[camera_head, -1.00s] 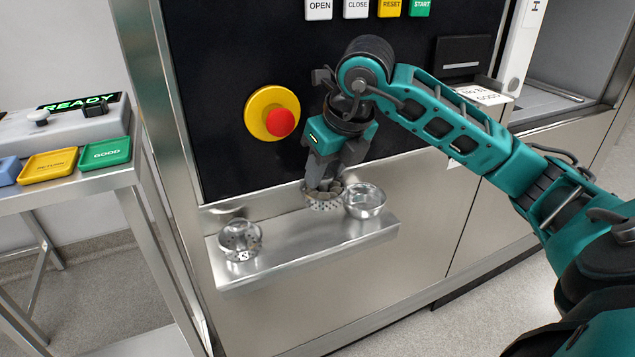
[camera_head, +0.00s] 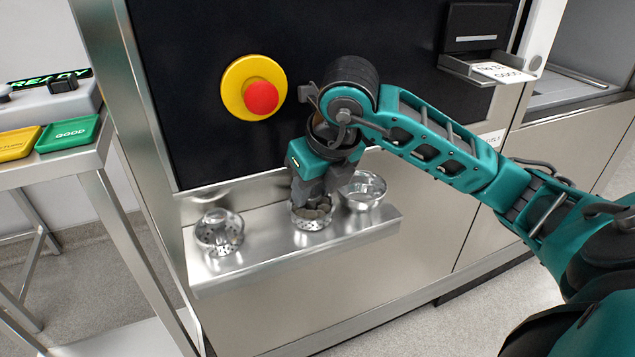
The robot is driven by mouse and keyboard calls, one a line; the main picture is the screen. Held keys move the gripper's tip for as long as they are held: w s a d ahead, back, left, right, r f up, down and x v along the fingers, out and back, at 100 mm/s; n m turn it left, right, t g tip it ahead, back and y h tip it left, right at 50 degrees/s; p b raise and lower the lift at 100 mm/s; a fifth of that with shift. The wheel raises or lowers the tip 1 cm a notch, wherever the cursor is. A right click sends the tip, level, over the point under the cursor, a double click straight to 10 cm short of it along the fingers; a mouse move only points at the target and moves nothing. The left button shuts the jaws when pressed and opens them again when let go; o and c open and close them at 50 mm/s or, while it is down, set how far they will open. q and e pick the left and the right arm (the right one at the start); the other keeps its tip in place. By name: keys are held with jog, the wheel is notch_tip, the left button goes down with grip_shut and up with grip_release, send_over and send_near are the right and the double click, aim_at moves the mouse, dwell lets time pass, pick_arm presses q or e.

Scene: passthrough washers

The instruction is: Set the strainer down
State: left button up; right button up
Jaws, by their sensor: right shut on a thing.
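My right gripper (camera_head: 311,203) points down and is shut on a small perforated metal strainer (camera_head: 313,221). The strainer is at the middle of the steel shelf (camera_head: 262,257), upright, and looks at or very near the shelf surface; I cannot tell whether it touches. The fingers hide part of its rim and inside. A second perforated strainer (camera_head: 220,233) stands on the shelf to the left. A plain metal bowl (camera_head: 363,190) stands on the shelf just right of the gripper. My left gripper is not in view.
A red emergency button (camera_head: 262,97) on a yellow disc sits on the black panel above the shelf. A printed label (camera_head: 501,72) lies on a small ledge at right. A green GOOD tray (camera_head: 68,134) is on the left table. Shelf room is free between the two strainers.

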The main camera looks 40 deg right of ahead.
jog(key=shift+a, duration=0.1)
jog(key=shift+f, duration=0.15)
jog(key=o, duration=1.1)
jog(key=shift+s+r, duration=0.1)
jog(key=shift+r, duration=0.45)
jog(key=p+v, duration=0.3)
jog(key=v, duration=0.8)
jog(key=shift+s+p, duration=0.2)
jog(key=shift+p, duration=0.15)
